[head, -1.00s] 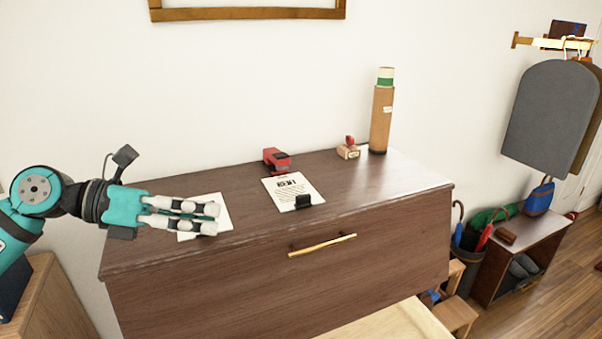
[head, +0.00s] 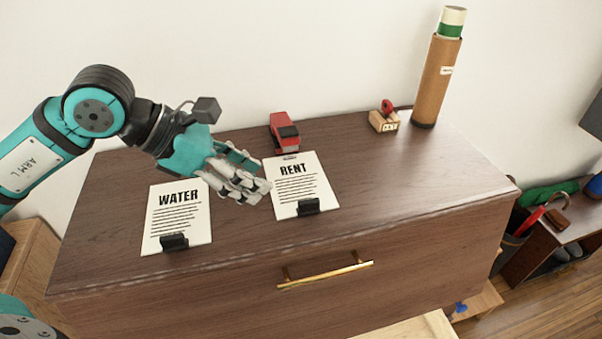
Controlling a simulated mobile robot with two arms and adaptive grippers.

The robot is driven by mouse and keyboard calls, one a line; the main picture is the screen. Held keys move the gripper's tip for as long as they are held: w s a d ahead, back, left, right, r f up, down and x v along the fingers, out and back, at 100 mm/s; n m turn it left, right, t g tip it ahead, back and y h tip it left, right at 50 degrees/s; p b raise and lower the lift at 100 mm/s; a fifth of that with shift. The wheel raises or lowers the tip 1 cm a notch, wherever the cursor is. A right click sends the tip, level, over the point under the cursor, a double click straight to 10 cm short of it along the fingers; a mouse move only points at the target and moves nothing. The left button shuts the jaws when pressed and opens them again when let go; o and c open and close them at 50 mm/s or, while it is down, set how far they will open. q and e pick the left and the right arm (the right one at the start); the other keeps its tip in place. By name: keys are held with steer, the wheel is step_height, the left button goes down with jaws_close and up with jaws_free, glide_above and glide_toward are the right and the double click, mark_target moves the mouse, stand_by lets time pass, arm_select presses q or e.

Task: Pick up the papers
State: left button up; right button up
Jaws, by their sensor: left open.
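Two white papers lie on the dark wooden dresser top (head: 390,160). The paper headed WATER (head: 190,228) is at the left, with a black clip on its front edge. The paper headed RENT (head: 312,188) is to its right, also with a black clip on its front edge. My left gripper (head: 254,192) is open and empty, above the dresser between the two papers. Its fingers point right, towards the left edge of the RENT paper; I cannot tell whether they touch anything. My right gripper is not in view.
A red stapler-like object (head: 284,132) stands just behind the RENT paper. A small wooden stamp block with a red handle (head: 384,118) and a tall cardboard tube (head: 437,82) stand at the back right. The dresser's right part is clear. A brass handle (head: 325,275) is on the front.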

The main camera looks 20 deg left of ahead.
mark_target(307, 201)
arm_select(q)
steer(key=p+x, duration=0.2)
steer(key=x, duration=0.5)
steer(key=shift+w+d+f, duration=0.15)
steer(key=shift+w, duration=0.15)
steer(key=p+x, duration=0.3)
steer(key=x, duration=0.1)
steer(key=shift+w+f, duration=0.1)
steer(key=shift+w, duration=0.05)
steer(key=shift+w+d+f, duration=0.15)
steer(key=shift+d+f, duration=0.1)
steer(key=shift+f, duration=0.1)
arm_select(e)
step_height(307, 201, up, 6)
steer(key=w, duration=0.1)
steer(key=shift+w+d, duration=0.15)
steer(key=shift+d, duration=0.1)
arm_select(q)
steer(key=shift+c, duration=0.2)
jaws_close()
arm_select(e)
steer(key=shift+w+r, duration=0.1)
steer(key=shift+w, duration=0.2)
